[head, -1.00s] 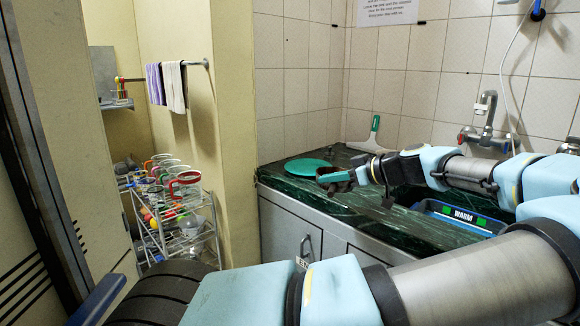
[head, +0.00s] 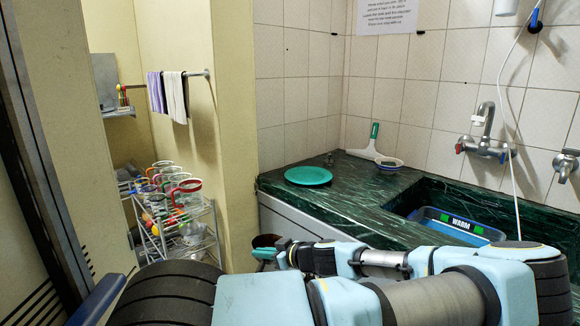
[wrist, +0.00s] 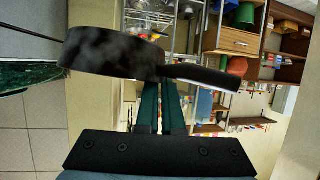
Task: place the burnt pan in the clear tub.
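The burnt pan, dark with blotchy sides, shows in the wrist view (wrist: 110,52), its black handle pointing right. In the head view only part of its dark rim (head: 266,240) shows, behind my gripper. My gripper's teal fingers (wrist: 163,90) are close together at the handle's base and hold the pan off any surface. In the head view my gripper (head: 263,254) is in front of the counter cabinet, below the counter top. I cannot pick out a clear tub for certain. A blue tub labelled WARM (head: 428,213) sits in the sink.
A wire rack (head: 210,212) with mugs stands left beyond a wall edge. Taps (head: 485,135) are above the sink.

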